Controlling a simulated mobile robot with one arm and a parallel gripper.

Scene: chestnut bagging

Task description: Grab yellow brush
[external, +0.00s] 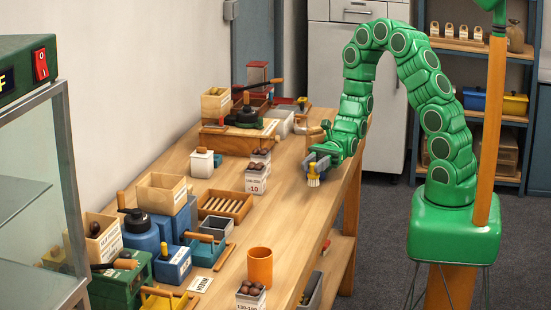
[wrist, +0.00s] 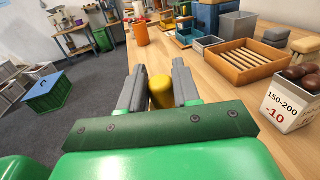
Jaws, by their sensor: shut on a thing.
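The yellow brush (external: 314,177) hangs below my gripper (external: 317,161) in the external view, its pale bristles pointing down. It is near the right edge of the wooden table (external: 287,205); whether the bristles touch the tabletop I cannot tell. In the wrist view the brush's rounded yellow end (wrist: 161,92) sits between the two grey fingers of my gripper (wrist: 159,88). The fingers are shut on it. The lower part of the brush is hidden there behind the green gripper plate.
A white box of chestnuts marked 150-200 (wrist: 291,98) stands right of my gripper, beside a slatted wooden tray (wrist: 242,66). An orange cup (external: 260,267) stands nearer the front. Blue containers (external: 143,238) crowd the table's left side. Bare tabletop surrounds the brush.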

